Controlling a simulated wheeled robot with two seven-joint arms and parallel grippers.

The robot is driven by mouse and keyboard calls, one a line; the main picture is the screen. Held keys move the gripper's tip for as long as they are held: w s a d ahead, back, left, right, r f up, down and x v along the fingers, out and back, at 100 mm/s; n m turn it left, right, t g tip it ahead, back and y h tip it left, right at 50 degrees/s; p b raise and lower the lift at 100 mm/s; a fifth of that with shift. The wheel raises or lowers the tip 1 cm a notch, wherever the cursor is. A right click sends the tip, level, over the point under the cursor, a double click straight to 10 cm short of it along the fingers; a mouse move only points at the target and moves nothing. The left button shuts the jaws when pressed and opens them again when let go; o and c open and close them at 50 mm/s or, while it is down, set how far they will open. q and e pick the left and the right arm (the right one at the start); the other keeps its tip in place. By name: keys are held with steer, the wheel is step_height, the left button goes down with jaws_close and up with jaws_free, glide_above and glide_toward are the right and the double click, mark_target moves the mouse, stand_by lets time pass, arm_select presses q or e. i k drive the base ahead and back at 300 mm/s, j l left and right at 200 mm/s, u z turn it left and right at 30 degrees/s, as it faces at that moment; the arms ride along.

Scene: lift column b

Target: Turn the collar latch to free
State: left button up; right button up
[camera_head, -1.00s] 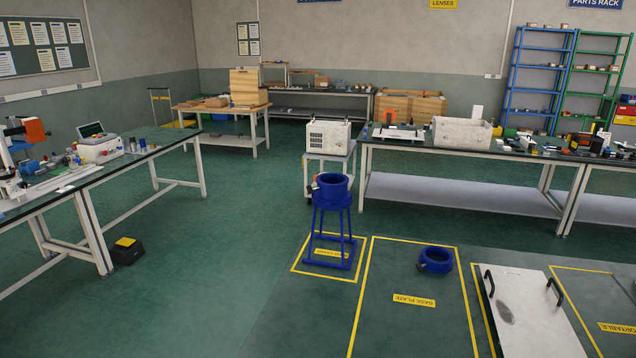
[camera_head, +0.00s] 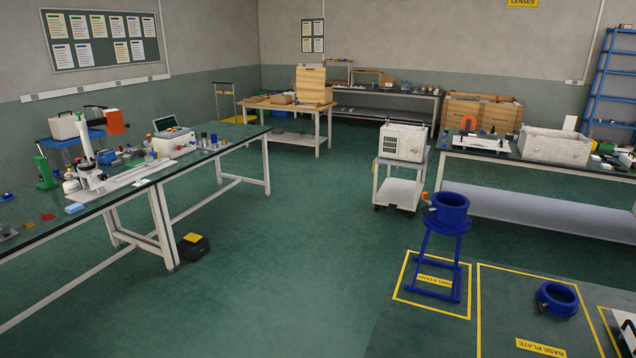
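A blue collar (camera_head: 447,207) sits on top of a blue four-legged stand (camera_head: 436,262) at the right of the view. A small orange and grey piece, perhaps the latch (camera_head: 428,202), sticks out on the collar's left side; it is too small to tell which way it is turned. A second blue ring (camera_head: 556,299) lies on the floor to the right, with a small grey part on its lower left. Neither of my grippers is in view.
The stand is inside a yellow floor outline. A white cart (camera_head: 400,186) carries a box behind it. A long bench (camera_head: 140,178) with tools runs along the left, with a black and yellow pedal (camera_head: 193,246) beneath. The green floor (camera_head: 290,270) between is clear.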

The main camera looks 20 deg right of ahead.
mark_target(424, 193)
steer(key=i+j+u, duration=0.35)
steer(key=u, duration=0.15)
steer(key=i+j+u, duration=0.15)
steer(key=i+u, duration=0.35)
steer(key=i+z, duration=0.75)
steer(key=i+j+z, duration=0.2)
steer(key=z, duration=0.15)
steer(key=i+z, duration=0.15)
steer(key=z, duration=0.35)
steer(key=i+z, duration=0.2)
steer(key=z, duration=0.25)
steer(key=i+j+z, duration=0.1)
steer(key=z, duration=0.4)
steer(key=i+j+z, duration=0.15)
steer(key=z, duration=0.3)
